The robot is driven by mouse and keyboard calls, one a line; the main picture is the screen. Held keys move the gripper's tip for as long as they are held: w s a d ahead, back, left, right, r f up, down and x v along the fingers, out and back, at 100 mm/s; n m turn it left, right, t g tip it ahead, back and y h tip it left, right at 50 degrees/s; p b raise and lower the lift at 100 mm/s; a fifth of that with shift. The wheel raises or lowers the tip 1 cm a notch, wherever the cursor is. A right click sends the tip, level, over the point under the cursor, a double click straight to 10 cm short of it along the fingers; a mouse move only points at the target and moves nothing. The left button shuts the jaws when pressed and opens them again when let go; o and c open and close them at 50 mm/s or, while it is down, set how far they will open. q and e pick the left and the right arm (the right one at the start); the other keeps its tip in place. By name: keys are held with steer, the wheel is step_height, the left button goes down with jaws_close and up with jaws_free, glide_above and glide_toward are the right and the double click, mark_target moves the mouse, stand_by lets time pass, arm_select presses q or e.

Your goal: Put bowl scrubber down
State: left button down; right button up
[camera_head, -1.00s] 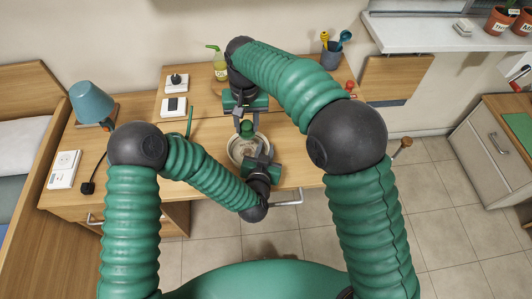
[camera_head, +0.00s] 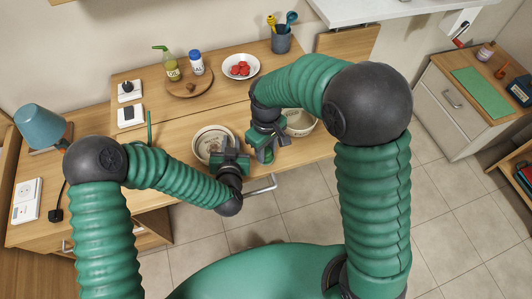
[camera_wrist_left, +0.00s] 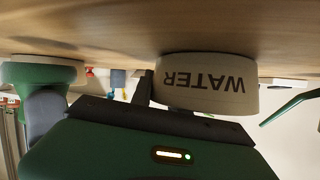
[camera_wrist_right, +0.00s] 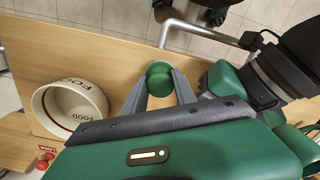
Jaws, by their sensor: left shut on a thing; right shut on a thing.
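The cream WATER bowl (camera_head: 199,138) stands on the table in the head view. My left gripper (camera_head: 224,160) is shut on its near right rim; the bowl also shows in the left wrist view (camera_wrist_left: 207,84). My right gripper (camera_head: 266,155) is shut on the green bowl scrubber (camera_wrist_right: 160,80), to the right of the WATER bowl. In the left wrist view the scrubber's pale underside (camera_wrist_left: 40,72) is at or very near the tabletop; I cannot tell whether it touches.
The FOOD bowl (camera_wrist_right: 72,112) stands close beside my right gripper, partly hidden by my arm in the head view. A wooden board (camera_head: 190,88) with bottles and a plate of red pieces (camera_head: 241,67) are farther back. The table's front edge and drawer handle (camera_head: 261,185) are near.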

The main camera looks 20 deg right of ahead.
mark_target(266, 151)
steer(key=shift+f, duration=0.9)
steer(key=shift+f, duration=0.15)
steer(key=o, duration=1.2)
step_height(266, 151, up, 12)
steer(key=shift+r, duration=0.1)
steer(key=s+d+f+m+t, duration=0.1)
steer(key=s+f, duration=0.1)
steer(key=s, duration=0.1)
steer(key=s+d+f+m+t, duration=0.1)
steer(key=s+d+f+m, duration=0.1)
steer(key=s+f, duration=0.1)
steer(key=s+d+f+m+t, duration=0.1)
steer(key=s+d+f+m, duration=0.1)
steer(key=s, duration=0.3)
steer(key=shift+s+d+f, duration=0.2)
steer(key=shift+f, duration=0.35)
